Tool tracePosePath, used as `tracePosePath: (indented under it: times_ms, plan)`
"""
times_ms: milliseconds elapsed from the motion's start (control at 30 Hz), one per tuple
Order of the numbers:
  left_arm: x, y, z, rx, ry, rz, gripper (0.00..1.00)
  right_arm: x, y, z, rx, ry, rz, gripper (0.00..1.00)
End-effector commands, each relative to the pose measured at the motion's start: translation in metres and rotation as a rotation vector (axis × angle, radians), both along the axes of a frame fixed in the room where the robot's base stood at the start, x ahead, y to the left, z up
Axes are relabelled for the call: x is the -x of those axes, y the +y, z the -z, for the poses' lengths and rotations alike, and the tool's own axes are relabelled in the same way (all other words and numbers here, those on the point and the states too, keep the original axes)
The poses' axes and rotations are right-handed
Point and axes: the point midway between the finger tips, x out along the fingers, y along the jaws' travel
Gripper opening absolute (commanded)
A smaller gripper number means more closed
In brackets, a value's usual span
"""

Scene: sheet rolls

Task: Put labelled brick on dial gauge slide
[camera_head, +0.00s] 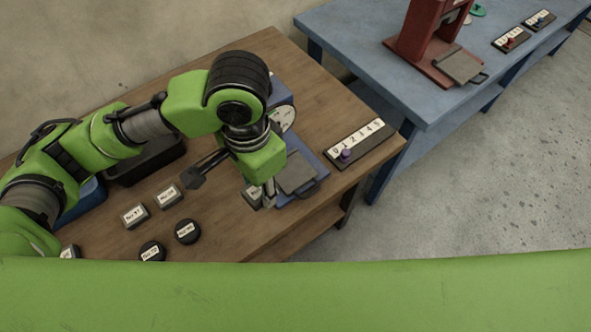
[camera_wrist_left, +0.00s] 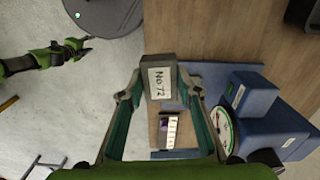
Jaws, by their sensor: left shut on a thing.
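My left gripper (camera_head: 262,200) is shut on a grey block, the labelled brick (camera_wrist_left: 160,82), whose white label reads "No 72". The brick (camera_head: 252,194) also shows in the head view, partly covered by the gripper, just left of the dial gauge's grey slide plate (camera_head: 297,173). I cannot tell whether it touches anything below. The blue dial gauge (camera_wrist_left: 258,122), with its round white dial (camera_head: 283,118), is partly hidden behind my left arm. A small green arm with a dark end, my right gripper (camera_wrist_left: 82,42), shows at left in the left wrist view; its jaws are unclear.
Labelled grey blocks (camera_head: 134,215) and round black pieces (camera_head: 187,231) lie on the wooden table (camera_head: 225,238). A black tray (camera_head: 145,163) stands behind them. A numbered strip with a purple peg (camera_head: 358,143) lies right of the gauge. A blue table (camera_head: 355,45) carries a red press (camera_head: 418,45).

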Motion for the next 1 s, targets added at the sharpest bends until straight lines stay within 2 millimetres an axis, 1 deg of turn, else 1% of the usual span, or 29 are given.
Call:
tracePosePath:
  times_ms: [33, 100, 167, 267, 367, 467, 533, 567, 600, 700, 800, 1000]
  plan:
    - [0.004, -0.009, 0.002, 0.008, 0.003, 0.041, 0.08, 0.007, 0.007, 0.001, -0.008, 0.009, -0.001, 0.40]
    - [0.005, -0.016, 0.004, 0.012, 0.004, 0.077, 0.08, 0.013, 0.014, 0.002, -0.015, 0.018, -0.002, 0.40]
    - [0.001, -0.020, 0.006, 0.012, 0.004, 0.091, 0.08, 0.016, 0.017, 0.003, -0.018, 0.022, -0.003, 0.40]
    - [-0.015, -0.026, 0.015, 0.011, 0.007, 0.094, 0.08, 0.017, 0.015, 0.004, -0.017, 0.023, -0.004, 0.40]
    - [-0.038, -0.034, 0.026, 0.012, 0.008, 0.092, 0.08, 0.013, 0.008, 0.006, -0.009, 0.019, -0.004, 0.40]
    - [-0.062, -0.042, 0.035, 0.011, 0.006, 0.091, 0.08, 0.008, 0.000, 0.004, 0.001, 0.012, -0.002, 0.40]
    - [-0.077, -0.046, 0.040, 0.009, 0.005, 0.092, 0.08, 0.004, -0.004, 0.000, 0.005, 0.008, 0.000, 0.40]
    - [-0.084, -0.048, 0.044, 0.010, 0.003, 0.091, 0.08, 0.003, -0.005, -0.001, 0.006, 0.006, 0.002, 0.40]
    - [-0.089, -0.050, 0.055, 0.009, 0.007, 0.092, 0.08, 0.002, -0.006, -0.002, 0.007, 0.005, 0.002, 0.40]
    - [-0.103, -0.056, 0.073, 0.009, 0.005, 0.093, 0.08, 0.002, -0.006, -0.004, 0.007, 0.004, 0.002, 0.40]
    - [-0.114, -0.059, 0.087, 0.010, 0.003, 0.094, 0.08, 0.002, -0.005, -0.006, 0.006, 0.004, 0.002, 0.40]
    - [-0.124, -0.063, 0.100, 0.012, 0.003, 0.095, 0.08, 0.003, -0.002, -0.007, 0.002, 0.005, 0.001, 0.40]
